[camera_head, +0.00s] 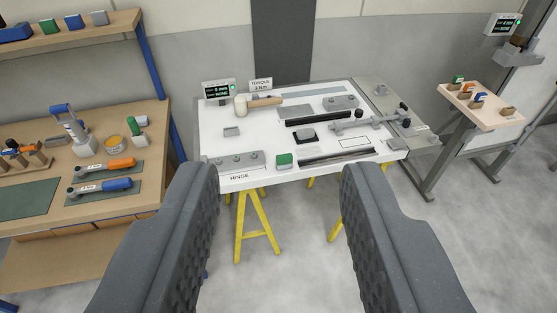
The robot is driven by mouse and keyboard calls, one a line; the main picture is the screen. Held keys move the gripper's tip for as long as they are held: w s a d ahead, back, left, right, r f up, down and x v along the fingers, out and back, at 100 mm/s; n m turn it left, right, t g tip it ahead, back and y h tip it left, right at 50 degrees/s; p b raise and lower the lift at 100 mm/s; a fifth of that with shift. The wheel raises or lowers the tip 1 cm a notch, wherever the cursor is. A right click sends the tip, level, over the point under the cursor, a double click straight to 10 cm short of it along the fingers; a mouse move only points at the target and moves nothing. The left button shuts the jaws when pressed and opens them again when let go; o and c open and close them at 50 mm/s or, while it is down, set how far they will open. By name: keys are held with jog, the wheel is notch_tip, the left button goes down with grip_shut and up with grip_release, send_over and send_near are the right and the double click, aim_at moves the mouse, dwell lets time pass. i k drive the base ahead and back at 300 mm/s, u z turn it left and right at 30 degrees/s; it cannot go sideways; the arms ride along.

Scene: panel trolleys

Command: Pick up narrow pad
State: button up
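My gripper (280,178) is open and empty, its two dark ridged fingers in the foreground with the floor and the front of a white panel showing between them. I cannot tell which item is the narrow pad. A small green-topped block (284,160) sits near the front edge of the white panel (220,148). A small grey block (231,132) lies on its left part, and a dark block on a pad (304,135) near its middle. Blue, green and grey blocks (74,21) stand on the upper left shelf. The gripper is apart from all of these.
The panel rests on yellow trestles (256,222) and carries a mallet (262,101), dark bars (322,118) and a clamp (369,122). A small stand (490,118) with blocks is right. Floor is clear in front.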

aim_at(284, 161)
jog(key=i, duration=1)
jog(key=u, duration=2.55)
jog(key=k, duration=1.05)
jog(key=z, duration=1.5)
